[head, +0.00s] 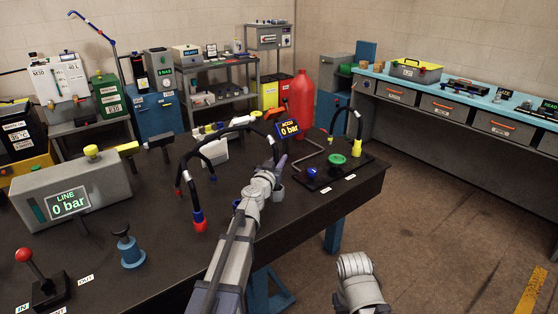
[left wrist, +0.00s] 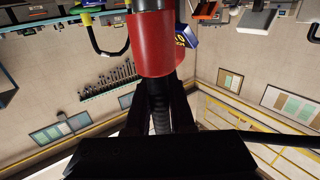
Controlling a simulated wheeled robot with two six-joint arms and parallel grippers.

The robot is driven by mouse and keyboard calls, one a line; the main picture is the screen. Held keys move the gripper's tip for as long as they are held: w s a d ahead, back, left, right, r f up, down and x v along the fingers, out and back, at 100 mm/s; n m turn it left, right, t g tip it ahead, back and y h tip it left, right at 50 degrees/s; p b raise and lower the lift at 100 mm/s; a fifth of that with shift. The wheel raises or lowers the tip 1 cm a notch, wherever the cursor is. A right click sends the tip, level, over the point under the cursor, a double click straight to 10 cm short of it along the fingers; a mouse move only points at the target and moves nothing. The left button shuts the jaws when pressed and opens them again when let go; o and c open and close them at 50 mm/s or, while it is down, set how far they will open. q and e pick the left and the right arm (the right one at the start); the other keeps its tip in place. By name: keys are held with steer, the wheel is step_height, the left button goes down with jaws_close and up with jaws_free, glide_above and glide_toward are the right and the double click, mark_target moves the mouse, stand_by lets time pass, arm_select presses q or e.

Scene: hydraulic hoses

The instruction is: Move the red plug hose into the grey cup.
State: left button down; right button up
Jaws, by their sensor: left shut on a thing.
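My left gripper (head: 276,163) is over the middle of the dark table. In the left wrist view its dark fingers (left wrist: 158,110) are shut on a ribbed black hose, just beside a wide red plug collar (left wrist: 154,45) with a black end. In the head view my arm mostly hides the held plug, and a black hose (head: 232,128) arches from the left towards the gripper. A grey cup-like part (head: 278,191) stands on the table right beside my wrist, partly hidden.
A grey LINE gauge box (head: 72,192), a blue valve (head: 129,250) and a red-knobbed lever (head: 35,275) stand at left. A small ACCU display (head: 289,128) is behind the gripper. A black tray (head: 325,172) with blue and green parts and a yellow-ended hose (head: 357,147) lie right.

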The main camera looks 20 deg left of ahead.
arm_select(q)
steer(key=shift+f+b, duration=1.55)
steer(key=shift+f, duration=0.15)
steer(key=c, duration=0.7)
jaws_free()
steer(key=shift+s, duration=0.1)
steer(key=s, duration=0.7)
steer(key=shift+s+a, duration=0.3)
